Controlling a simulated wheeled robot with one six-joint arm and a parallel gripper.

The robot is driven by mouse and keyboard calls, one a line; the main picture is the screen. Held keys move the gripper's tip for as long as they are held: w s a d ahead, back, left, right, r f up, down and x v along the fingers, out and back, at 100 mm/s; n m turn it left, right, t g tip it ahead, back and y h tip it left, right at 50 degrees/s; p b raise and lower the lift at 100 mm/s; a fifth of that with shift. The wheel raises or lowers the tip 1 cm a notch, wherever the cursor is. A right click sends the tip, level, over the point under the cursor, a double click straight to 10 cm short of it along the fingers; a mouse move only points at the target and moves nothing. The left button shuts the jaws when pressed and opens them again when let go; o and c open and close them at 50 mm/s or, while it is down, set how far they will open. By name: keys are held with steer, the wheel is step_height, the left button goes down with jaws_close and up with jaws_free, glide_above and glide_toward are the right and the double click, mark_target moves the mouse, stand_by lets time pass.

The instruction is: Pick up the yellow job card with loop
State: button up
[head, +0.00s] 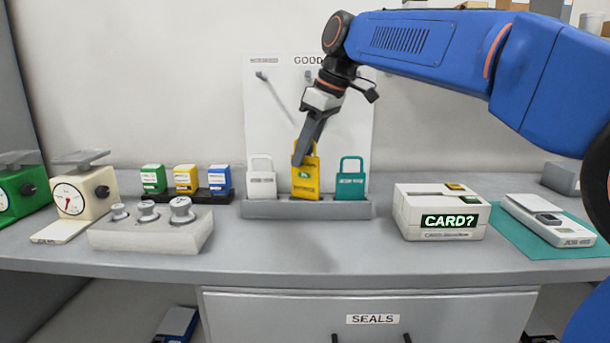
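The yellow job card with loop (305,184) stands upright in the middle of a grey rack (262,209) on the table, in the head view. My gripper (301,158) reaches down from above, and its fingertips are at the card's loop, overlapping it in the picture. The fingers look close together, but whether they are closed on the loop cannot be made out. A white card with loop (261,184) stands to its left and a teal one (350,186) to its right in the same rack.
A white box reading "CARD?" (410,222) stands right of the rack. A weight block (150,236), small coloured blocks (186,179) and dial scales (75,198) are at left. A flat scale (548,222) lies far right. A pegboard (262,110) rises behind the rack.

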steer(key=shift+x, duration=1.7)
jaws_close()
step_height(320, 180, up, 18)
